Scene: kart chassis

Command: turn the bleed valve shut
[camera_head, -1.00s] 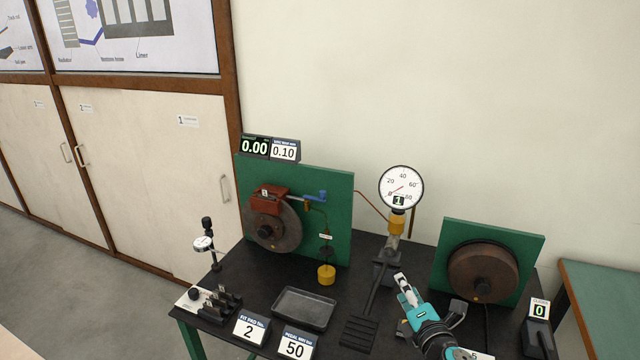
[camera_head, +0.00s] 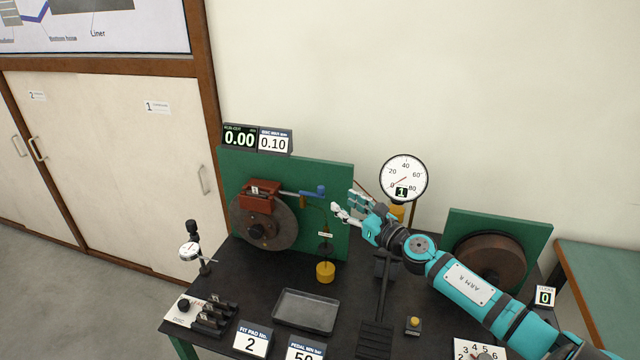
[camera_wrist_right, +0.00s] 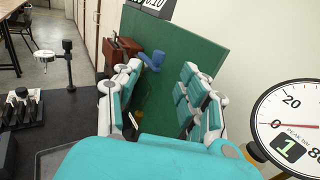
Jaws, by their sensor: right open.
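The bleed valve, a blue lever (camera_head: 312,191), sits at the right end of a thin rod beside the red caliper (camera_head: 262,193) on the green panel (camera_head: 330,170). In the right wrist view the blue lever (camera_wrist_right: 152,60) shows between my fingers, farther off. My right gripper (camera_head: 346,203) is open and empty, just right of the lever and apart from it, its fingers pointing left toward the panel. The right wrist view shows both fingers spread (camera_wrist_right: 162,88). My left gripper is not in view.
A round gauge (camera_head: 403,178) stands right of my gripper, close to my arm. A brown disc (camera_head: 262,228) hangs below the caliper, with a yellow weight (camera_head: 325,271) to its right. A grey tray (camera_head: 306,311) lies on the black table. A second disc stands behind my arm.

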